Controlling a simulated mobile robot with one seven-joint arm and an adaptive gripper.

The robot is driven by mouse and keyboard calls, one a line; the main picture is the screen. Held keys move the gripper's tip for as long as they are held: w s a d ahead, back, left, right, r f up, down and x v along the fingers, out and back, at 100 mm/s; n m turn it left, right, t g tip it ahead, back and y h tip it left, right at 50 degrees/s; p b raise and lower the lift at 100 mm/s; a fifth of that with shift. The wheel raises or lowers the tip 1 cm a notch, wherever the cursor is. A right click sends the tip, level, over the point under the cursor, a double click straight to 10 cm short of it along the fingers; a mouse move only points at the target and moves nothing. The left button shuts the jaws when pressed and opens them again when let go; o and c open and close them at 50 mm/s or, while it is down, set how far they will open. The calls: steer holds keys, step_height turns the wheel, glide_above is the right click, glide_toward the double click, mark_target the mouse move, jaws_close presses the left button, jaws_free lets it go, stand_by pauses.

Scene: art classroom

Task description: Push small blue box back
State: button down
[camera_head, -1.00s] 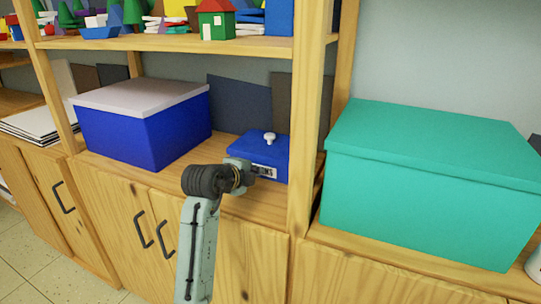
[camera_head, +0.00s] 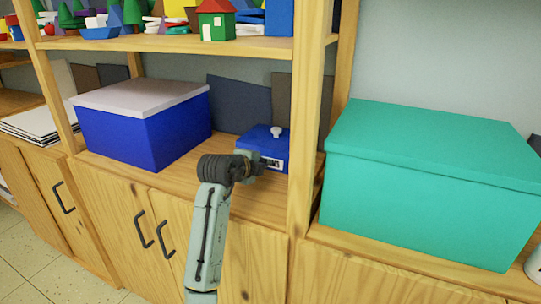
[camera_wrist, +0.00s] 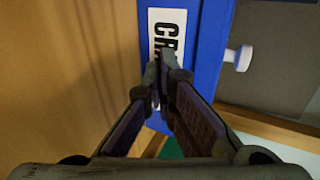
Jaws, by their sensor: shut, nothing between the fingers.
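The small blue box (camera_head: 262,138) with a white knob on its lid stands upright on the wooden shelf (camera_head: 260,205), near the right upright. In the wrist view its blue side (camera_wrist: 208,45) and white lettered label (camera_wrist: 166,20) fill the upper middle. My gripper (camera_head: 266,164) is shut and empty, with its fingertips at the label on the box's front. In the wrist view the fingertips (camera_wrist: 160,62) overlap the label and appear to touch it. My gripper hides part of the front's left side.
A larger blue box (camera_head: 150,135) with a pale lid stands to the left. Dark panels (camera_head: 240,104) lean against the wall behind. A wooden upright (camera_head: 308,120) stands close on the right, with a teal box (camera_head: 425,190) beyond it. A shelf with toys (camera_head: 180,42) is overhead.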

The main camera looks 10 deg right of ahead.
steer(key=shift+w+d, duration=0.5)
steer(key=shift+w, duration=0.2)
steer(key=shift+s, duration=0.15)
steer(key=shift+s+a+b, duration=0.4)
steer(key=shift+s+a, duration=0.5)
steer(key=shift+s, duration=0.2)
steer(key=shift+s+a+r+p, duration=0.2)
steer(key=shift+s+r+p, duration=0.15)
steer(key=shift+r, duration=0.4)
steer(key=shift+s+a+r+p, duration=0.2)
steer(key=shift+r+p, duration=0.25)
steer(key=shift+r, duration=0.35)
steer(key=shift+s+a+r+p, duration=0.2)
steer(key=shift+s+r+p, duration=0.15)
steer(key=shift+r, duration=0.4)
steer(key=shift+s+a+f, duration=0.1)
steer(key=shift+s+a, duration=0.3)
steer(key=s+a+b, duration=0.3)
steer(key=s+a, duration=0.8)
steer(key=s, duration=0.4)
steer(key=shift+s+a, duration=0.15)
steer(key=shift+s, duration=0.25)
steer(key=shift+a, duration=0.1)
